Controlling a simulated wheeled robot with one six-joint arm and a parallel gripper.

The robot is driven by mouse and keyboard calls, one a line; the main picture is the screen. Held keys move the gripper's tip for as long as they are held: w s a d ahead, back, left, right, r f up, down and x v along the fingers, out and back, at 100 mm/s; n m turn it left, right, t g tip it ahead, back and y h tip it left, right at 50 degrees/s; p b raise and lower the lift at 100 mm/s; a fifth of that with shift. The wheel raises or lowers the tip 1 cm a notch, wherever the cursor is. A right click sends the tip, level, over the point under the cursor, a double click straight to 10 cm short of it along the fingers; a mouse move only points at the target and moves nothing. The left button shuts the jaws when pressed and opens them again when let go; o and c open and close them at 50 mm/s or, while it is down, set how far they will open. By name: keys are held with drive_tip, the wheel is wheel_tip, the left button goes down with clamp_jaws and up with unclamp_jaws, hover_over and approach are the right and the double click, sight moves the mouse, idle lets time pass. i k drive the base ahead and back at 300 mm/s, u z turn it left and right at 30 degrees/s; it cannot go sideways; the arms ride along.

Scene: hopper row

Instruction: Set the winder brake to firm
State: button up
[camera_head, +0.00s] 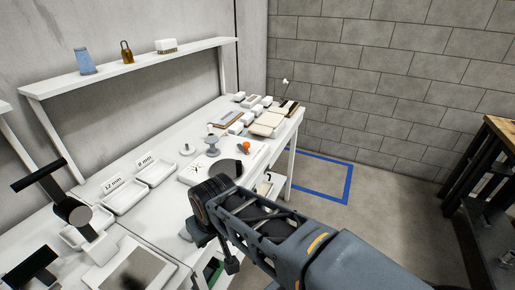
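A white bench device, possibly the winder, has a pale plate (192,174) with dark thin marks, a grey spool-like post (212,147) and an orange knob (246,147) on a pale base. I cannot read any brake setting or label on it. My arm reaches in from the lower right, and its dark wrist end hides the near part of this device. My gripper (230,263) seems to be the dark part hanging below the wrist, at the bench's front edge. Its fingers are too unclear to tell whether they are open, and I see nothing held.
White trays (156,172) labelled 12 mm and 8 mm stand left of the device. A black-armed stand (74,211) is at the near left. White blocks and a notebook (268,124) lie at the far end. A wall shelf (130,66) holds small items.

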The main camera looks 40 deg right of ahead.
sight(246, 145)
drive_tip(key=k, duration=0.3)
drive_tip(key=z, duration=1.55)
drive_tip(key=i, duration=1.05)
drive_tip(key=u, duration=0.95)
